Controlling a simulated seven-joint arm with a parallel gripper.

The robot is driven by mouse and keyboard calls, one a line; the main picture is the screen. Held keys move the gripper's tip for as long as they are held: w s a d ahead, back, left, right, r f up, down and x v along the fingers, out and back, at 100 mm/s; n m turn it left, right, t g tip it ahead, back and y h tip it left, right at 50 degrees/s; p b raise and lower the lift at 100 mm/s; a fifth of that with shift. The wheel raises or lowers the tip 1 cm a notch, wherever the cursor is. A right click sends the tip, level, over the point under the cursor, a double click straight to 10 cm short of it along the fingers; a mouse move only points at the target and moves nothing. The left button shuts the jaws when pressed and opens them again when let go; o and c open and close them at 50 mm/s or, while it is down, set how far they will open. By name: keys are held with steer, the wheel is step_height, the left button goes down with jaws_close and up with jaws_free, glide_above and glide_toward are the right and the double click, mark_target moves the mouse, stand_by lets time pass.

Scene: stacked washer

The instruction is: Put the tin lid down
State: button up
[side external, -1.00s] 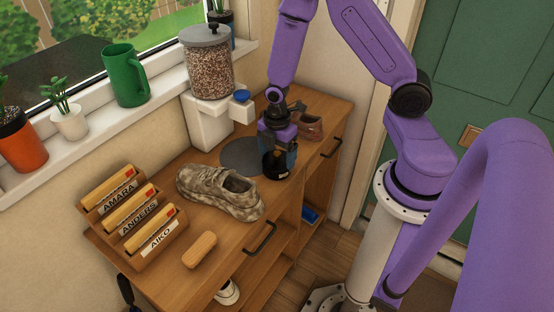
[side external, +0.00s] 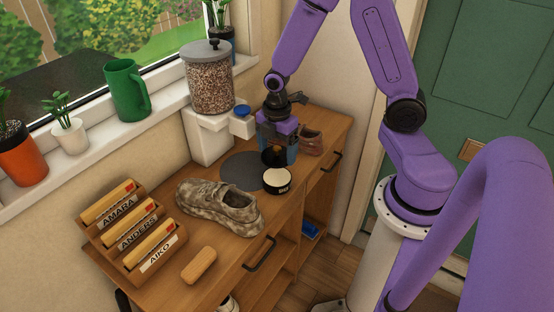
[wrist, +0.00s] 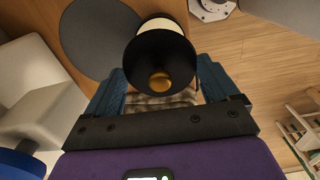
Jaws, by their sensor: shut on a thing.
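The tin lid (wrist: 158,52) is a black disc with a brass-coloured knob, held between my two blue fingertips in the wrist view. My gripper (side external: 278,152) is shut on it, and the lid's dark edge (side external: 270,158) shows below the fingers in the side view. The open black tin (side external: 277,187) with pale cream contents stands on the bench, just in front of my gripper. In the wrist view the lid partly hides the tin's pale top (wrist: 163,24). The lid is apart from the tin; its exact height above the bench is hard to tell.
A round grey mat (side external: 242,172) lies left of the tin. A patterned shoe (side external: 220,205), a wooden brush (side external: 198,265) and a letter rack (side external: 135,232) stand further left. A jar dispenser (side external: 209,80) stands by the wall.

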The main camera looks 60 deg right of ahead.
step_height(320, 180, up, 3)
steer(key=shift+d+f, duration=0.1)
steer(key=shift+f, duration=0.1)
steer(key=shift+d+r, duration=0.15)
steer(key=shift+d, duration=0.1)
steer(key=s+d+m, duration=0.4)
steer(key=d+m, duration=0.5)
steer(key=d, duration=0.3)
steer(key=s+d+m, duration=0.4)
steer(key=d+m, duration=0.4)
steer(key=d, duration=0.3)
glide_above(324, 127)
steer(key=f, duration=0.9)
steer(key=shift+s+a+f, duration=0.25)
steer(key=shift+a+f, duration=0.05)
steer(key=shift+w+d+f, duration=0.15)
steer(key=shift+f, duration=1.7)
steer(key=shift+f, duration=0.1)
